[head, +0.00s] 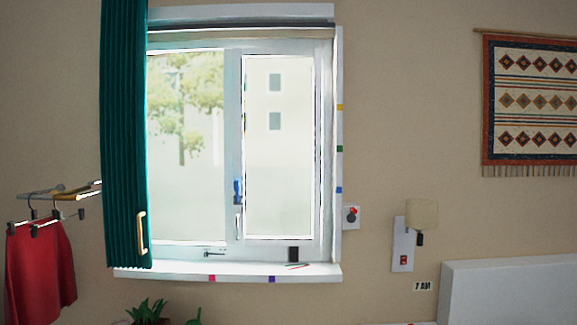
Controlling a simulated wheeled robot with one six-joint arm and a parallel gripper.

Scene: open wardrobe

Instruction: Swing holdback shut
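A teal curtain (125,130) hangs gathered at the left side of the window. A tan, handle-shaped piece (141,233), which looks like the holdback, shows upright against the curtain's lower right edge. I cannot tell from this view how far it stands out from the wall or whether it is around the curtain. My gripper is not in view.
A red garment (40,265) hangs from a rack (60,190) at left. A wall lamp (421,214) and white headboard (510,290) are at right.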

